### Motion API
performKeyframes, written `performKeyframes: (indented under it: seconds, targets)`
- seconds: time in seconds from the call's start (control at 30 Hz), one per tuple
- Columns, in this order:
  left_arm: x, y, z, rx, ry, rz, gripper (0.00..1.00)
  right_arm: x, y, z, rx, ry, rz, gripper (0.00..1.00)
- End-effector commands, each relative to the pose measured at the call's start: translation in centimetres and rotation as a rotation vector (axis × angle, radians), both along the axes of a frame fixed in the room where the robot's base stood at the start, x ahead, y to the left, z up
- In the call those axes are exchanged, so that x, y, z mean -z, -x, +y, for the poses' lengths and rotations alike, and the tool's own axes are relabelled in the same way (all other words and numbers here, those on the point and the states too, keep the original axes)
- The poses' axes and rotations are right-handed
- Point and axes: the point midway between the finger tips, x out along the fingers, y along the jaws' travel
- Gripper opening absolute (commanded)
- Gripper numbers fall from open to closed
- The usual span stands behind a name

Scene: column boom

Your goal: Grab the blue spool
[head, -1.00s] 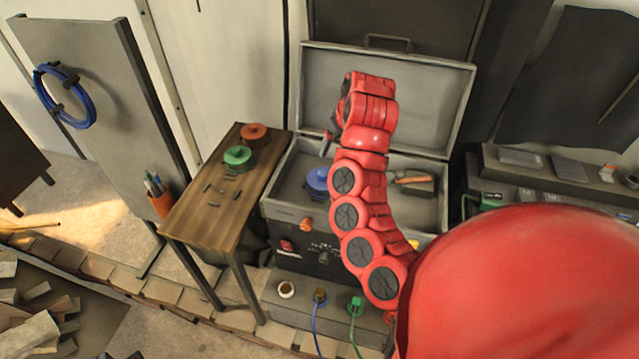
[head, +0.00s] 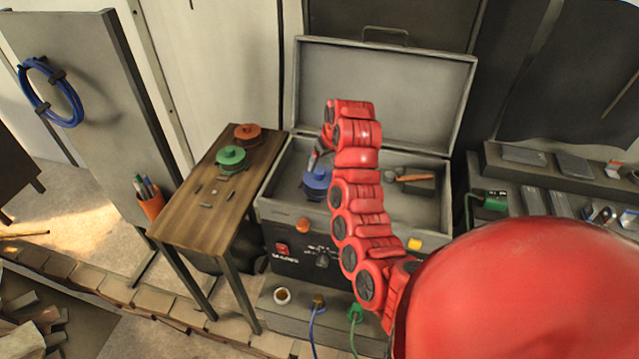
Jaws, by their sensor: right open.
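The blue spool (head: 316,186) sits inside the open grey case (head: 283,183), towards its left side. Part of the spool's right side is hidden behind my red right arm. My right gripper (head: 313,167) hangs from the end of that arm, pointing down, just above the top of the spool. It is open and nothing shows between its fingers. Whether the fingertips touch the spool is too small to tell. My left gripper is not in view.
A hammer (head: 414,178) lies in the case, right of my arm. The raised lid (head: 390,90) stands behind.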

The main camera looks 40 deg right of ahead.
Motion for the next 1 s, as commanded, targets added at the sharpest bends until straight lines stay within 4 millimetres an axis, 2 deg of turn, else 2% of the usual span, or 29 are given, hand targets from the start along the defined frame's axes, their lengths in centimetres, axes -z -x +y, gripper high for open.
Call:
performKeyframes:
  seconds: [0.13, 0.3, 0.5, 0.8, 0.87, 1.0]
  targets:
    - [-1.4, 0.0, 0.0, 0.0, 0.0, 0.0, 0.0, 0.7, -0.3, 0.0, -0.001, -0.003, 0.006, 0.74]
    - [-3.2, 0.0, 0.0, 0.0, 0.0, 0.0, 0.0, 2.7, -1.0, -0.2, -0.002, -0.003, 0.006, 0.74]
    - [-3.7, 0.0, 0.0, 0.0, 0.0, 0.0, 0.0, 4.4, -1.7, -0.3, -0.001, 0.0, 0.002, 0.74]
    - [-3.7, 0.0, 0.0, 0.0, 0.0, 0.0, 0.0, 4.9, -1.9, -0.3, -0.001, 0.0, 0.0, 0.74]
    - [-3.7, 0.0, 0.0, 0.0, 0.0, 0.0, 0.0, 4.8, -1.9, -0.3, -0.001, 0.0, 0.0, 0.66]
    - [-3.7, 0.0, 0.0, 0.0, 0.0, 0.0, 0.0, 4.9, -1.9, -0.3, -0.001, 0.0, 0.0, 0.4]
